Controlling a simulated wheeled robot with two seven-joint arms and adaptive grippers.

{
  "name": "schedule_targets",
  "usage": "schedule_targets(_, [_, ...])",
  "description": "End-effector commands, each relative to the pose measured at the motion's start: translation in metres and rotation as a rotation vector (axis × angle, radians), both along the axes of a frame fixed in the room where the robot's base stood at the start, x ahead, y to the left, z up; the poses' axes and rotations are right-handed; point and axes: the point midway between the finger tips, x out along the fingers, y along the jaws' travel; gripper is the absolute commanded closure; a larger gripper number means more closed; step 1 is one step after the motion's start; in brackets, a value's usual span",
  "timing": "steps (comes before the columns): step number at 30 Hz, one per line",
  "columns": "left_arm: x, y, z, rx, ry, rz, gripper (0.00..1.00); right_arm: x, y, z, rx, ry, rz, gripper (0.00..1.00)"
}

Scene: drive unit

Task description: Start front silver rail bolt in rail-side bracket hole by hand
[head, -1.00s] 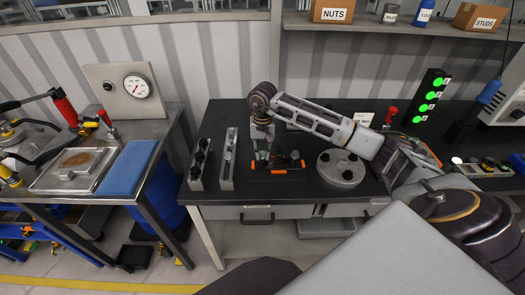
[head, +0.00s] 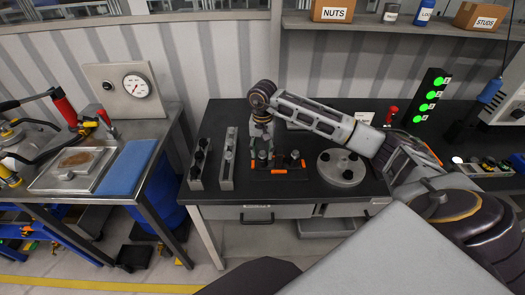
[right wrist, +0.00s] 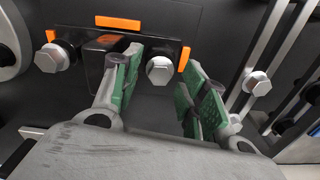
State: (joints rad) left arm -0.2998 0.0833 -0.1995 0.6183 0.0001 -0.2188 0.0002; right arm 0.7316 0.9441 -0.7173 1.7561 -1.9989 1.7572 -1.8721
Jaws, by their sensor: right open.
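The dark bracket fixture (head: 280,172) with orange marks lies on the black bench; it also shows in the right wrist view (right wrist: 110,44). A silver hex-headed bolt (right wrist: 160,70) stands at its rail-side end, upright in the head view (head: 262,157). Another bolt (right wrist: 50,57) stands at the other end. My right gripper (right wrist: 163,80) is open above the rail-side bolt, its green pads on either side with gaps. How deep the bolt sits is hidden. The silver rail (head: 228,170) stands to the left with a silver bolt (right wrist: 257,83) on it. My left gripper is not in view.
A block with dark bolts (head: 198,165) stands left of the rail. A round grey plate (head: 340,168) with dark knobs lies right of the fixture. The bench front (head: 230,196) is clear. A side table with a blue pad (head: 127,168) stands at left.

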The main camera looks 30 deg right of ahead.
Motion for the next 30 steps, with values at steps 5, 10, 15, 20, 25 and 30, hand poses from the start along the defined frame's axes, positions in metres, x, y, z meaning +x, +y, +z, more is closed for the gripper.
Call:
schedule_targets(5, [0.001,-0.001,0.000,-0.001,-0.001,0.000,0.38,0.001,0.000,0.016,-0.001,-0.003,0.000,0.57])
schedule_targets(10, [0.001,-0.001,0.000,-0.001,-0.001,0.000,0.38,0.001,0.000,0.038,0.000,-0.004,0.000,0.57])
schedule_targets(15, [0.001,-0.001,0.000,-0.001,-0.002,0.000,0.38,0.001,0.000,0.061,-0.001,-0.003,0.000,0.57])
schedule_targets(20, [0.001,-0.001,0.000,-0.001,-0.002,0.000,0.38,0.000,0.000,0.082,-0.001,-0.002,0.000,0.57])
schedule_targets(25, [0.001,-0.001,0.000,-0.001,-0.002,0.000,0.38,0.001,0.000,0.101,-0.001,-0.002,-0.001,0.57])
schedule_targets(30, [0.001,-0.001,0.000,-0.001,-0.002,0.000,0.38,0.000,0.000,0.111,-0.001,0.001,-0.001,0.57])
